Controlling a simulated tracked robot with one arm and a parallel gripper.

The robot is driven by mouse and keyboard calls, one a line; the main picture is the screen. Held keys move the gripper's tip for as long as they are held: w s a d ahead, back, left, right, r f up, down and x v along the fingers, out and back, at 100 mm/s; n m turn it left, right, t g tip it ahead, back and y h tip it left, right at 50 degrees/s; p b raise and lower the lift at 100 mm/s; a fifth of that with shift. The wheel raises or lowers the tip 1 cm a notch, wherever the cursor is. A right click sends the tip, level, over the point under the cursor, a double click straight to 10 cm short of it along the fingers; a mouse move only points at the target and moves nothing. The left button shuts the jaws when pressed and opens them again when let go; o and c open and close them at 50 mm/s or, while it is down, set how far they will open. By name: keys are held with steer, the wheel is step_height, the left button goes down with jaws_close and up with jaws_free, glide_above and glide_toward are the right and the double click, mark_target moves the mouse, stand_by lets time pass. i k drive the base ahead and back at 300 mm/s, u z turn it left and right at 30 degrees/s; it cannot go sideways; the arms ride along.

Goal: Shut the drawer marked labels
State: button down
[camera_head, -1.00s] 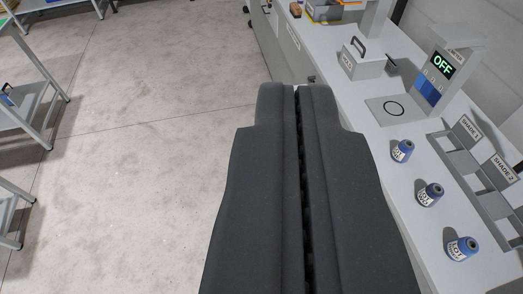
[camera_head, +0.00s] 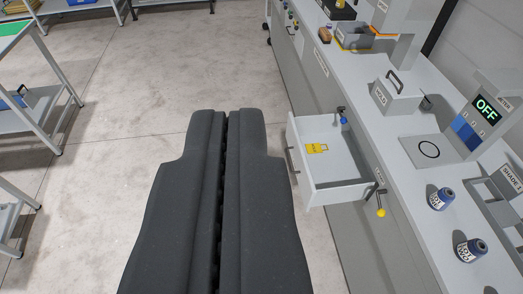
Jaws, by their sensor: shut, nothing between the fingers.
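An open drawer (camera_head: 340,193) sticks out to the left from the grey bench front, its light grey tray pulled well out. A handle (camera_head: 290,161) shows on its front panel. Any marking on that front faces away, so I cannot read whether it says labels. A yellow tag (camera_head: 317,148) lies inside the drawer. My dark gripper (camera_head: 228,113) is shut and empty, pointing forward. In the picture it is to the left of the drawer front, with a gap of floor showing between the fingertips and the handle.
A yellow knob (camera_head: 381,212) hangs at the bench edge near the drawer. Open floor (camera_head: 150,90) lies left; shelving (camera_head: 40,105) stands beyond.

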mark_target(342, 173)
steer(key=i, duration=1.15)
steer(key=z, duration=0.45)
